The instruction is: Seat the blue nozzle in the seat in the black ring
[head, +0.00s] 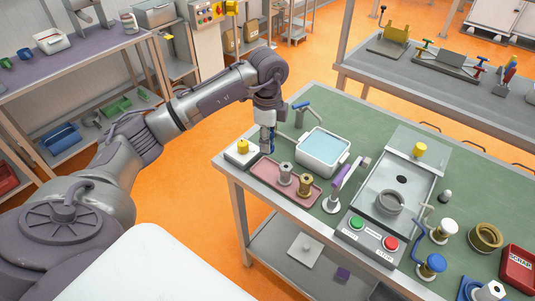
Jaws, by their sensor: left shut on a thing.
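My left gripper (268,128) points down over the left end of the green-topped bench. It is shut on a small bluish piece, the blue nozzle (268,145), just above the back left of the pink tray (262,171). The nozzle is mostly hidden by the fingers, and I cannot tell whether it touches anything below. A small black round spot (401,179) shows on the light plate of the machine to the right, and a dark grey ring (389,204) stands in front of it. I cannot make out a seat inside either. My right gripper is not in view.
The tray holds a grey nozzle (285,173) and a brass one (305,185). A water basin (341,164), a purple-handled lever (341,180) and a console with green (356,222) and red (391,243) buttons stand between or near. A white block with a yellow knob (242,146) is left.

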